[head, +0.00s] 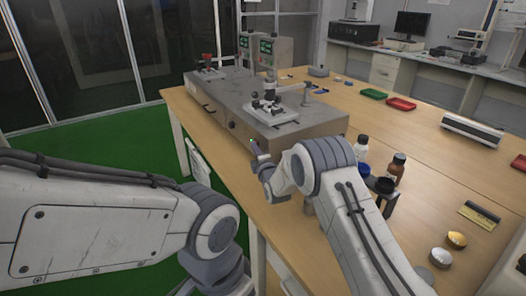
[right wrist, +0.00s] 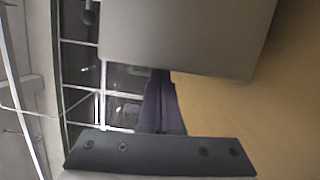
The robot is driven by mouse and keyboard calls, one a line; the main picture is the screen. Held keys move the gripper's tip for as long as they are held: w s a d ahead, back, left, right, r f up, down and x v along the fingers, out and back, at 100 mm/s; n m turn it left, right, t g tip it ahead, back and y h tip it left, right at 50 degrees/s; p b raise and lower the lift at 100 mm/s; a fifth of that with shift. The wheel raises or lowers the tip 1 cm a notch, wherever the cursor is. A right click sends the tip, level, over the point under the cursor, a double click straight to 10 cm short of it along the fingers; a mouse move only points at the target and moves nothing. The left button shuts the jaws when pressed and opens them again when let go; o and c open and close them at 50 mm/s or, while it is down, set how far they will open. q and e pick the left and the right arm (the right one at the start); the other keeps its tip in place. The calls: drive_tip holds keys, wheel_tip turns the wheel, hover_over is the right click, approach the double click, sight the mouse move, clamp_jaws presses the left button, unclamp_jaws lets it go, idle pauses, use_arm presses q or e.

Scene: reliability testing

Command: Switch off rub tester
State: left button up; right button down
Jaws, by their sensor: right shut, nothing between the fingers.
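The rub tester (head: 310,128) is a long grey metal box on the wooden table, with clamps and a rubbing head on top. Control units with green displays (head: 266,47) stand at its back. A small dark round knob or button (head: 232,125) shows on its front side. My right gripper (head: 254,146) is shut and empty, close to the tester's lower front edge; I cannot tell whether it touches. In the right wrist view, the shut dark fingers (right wrist: 161,85) point toward the grey tester body (right wrist: 185,38). My left arm shows, but its gripper is out of view.
Dark and brown bottles (head: 396,168) stand to the right of my right arm. Red and green trays (head: 400,104) lie farther back on the table (head: 375,125). Yellow and silver round pieces (head: 457,239) lie at the right. Green floor shows left of the table.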

drive_tip(key=shift+d, duration=0.2)
drive_tip(key=shift+a, duration=0.35)
drive_tip(key=s+a, duration=0.1)
drive_tip(key=a, duration=0.1)
drive_tip(key=s+a, duration=0.1)
drive_tip(key=shift+a+r, duration=0.15)
drive_tip(key=shift+a, duration=0.2)
use_arm(q)
drive_tip(key=shift+s+f, duration=0.3)
drive_tip(key=shift+f, duration=0.05)
use_arm(e)
drive_tip(key=v, duration=1)
drive_tip(key=shift+d+r, duration=0.15)
drive_tip(key=shift+r, duration=0.15)
